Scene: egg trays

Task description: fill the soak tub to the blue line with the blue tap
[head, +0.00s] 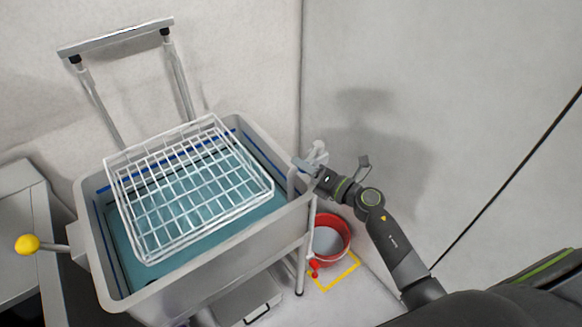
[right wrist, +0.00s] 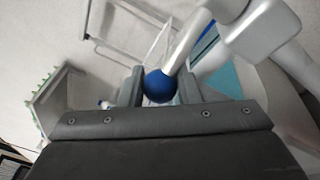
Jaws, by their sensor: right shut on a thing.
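The soak tub (head: 215,258) is a grey basin holding teal water (head: 262,207). The blue line (head: 266,157) runs along its inner wall, above the water surface. A white wire rack (head: 150,262) hangs over the water. The pale tap (head: 320,150) stands at the tub's right corner and also shows in the right wrist view (right wrist: 262,38). My right gripper (head: 306,168) is there, shut on the tap's blue ball knob (right wrist: 160,88), which sits between the fingers in the right wrist view. My left gripper is not in view.
A lever with a yellow ball (head: 27,244) sticks out left of the tub, by a grey cabinet (head: 15,180). A red bucket (head: 346,234) stands on the floor at right, near a yellow floor marking (head: 350,274). Walls close in behind the tub.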

